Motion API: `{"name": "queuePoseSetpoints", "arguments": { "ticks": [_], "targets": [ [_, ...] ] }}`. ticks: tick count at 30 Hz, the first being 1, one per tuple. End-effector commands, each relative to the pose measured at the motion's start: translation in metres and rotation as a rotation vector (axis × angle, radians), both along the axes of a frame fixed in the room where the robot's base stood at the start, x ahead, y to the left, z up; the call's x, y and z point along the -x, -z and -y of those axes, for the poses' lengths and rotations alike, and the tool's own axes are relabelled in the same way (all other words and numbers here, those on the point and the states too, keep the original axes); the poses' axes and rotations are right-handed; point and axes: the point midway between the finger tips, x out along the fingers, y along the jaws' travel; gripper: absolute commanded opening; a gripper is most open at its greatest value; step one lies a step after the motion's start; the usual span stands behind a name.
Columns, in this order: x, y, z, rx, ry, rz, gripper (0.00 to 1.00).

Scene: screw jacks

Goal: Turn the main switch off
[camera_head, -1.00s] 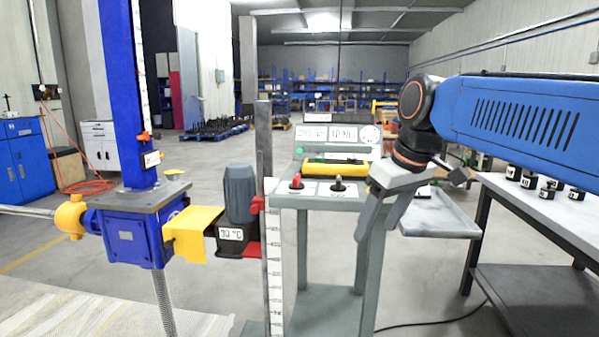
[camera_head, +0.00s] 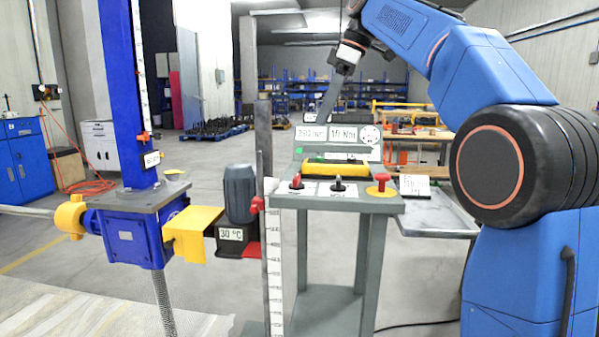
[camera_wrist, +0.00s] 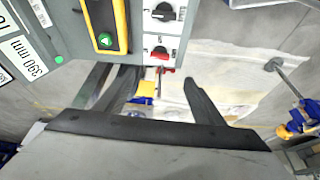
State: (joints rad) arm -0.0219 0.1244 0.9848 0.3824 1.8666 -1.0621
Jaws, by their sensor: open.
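The grey control console (camera_head: 345,200) stands in the middle of the head view. On its top are a red rotary knob (camera_head: 297,182) at the left and a black knob (camera_head: 338,184) beside it. A red mushroom button (camera_head: 382,183) on a yellow base is at the right. The red knob also shows in the wrist view (camera_wrist: 162,52), near the black knob (camera_wrist: 163,12). Their labels are too small to read. My gripper (camera_head: 325,108) points down above the console, apart from it. In the wrist view its fingers (camera_wrist: 161,82) are spread and empty.
A yellow bar (camera_head: 336,169), a small green lamp (camera_head: 299,151) and upright readout plates (camera_head: 343,133) sit at the console's back. The blue screw jack (camera_head: 130,232), motor (camera_head: 239,195) and upright scale (camera_head: 273,260) stand at the left. A grey tray (camera_head: 440,215) is at the right.

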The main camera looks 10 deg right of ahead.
Motion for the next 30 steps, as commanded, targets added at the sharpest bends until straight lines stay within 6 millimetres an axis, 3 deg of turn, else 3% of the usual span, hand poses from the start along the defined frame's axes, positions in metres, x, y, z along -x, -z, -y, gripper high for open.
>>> {"name": "queuePoseSetpoints", "arguments": {
  "ticks": [8,30],
  "targets": [
    [-0.003,0.016,-0.008,-0.001,-0.014,0.001,0.62],
    [-0.019,0.134,-0.054,0.000,-0.012,0.000,0.62]
  ]
}}
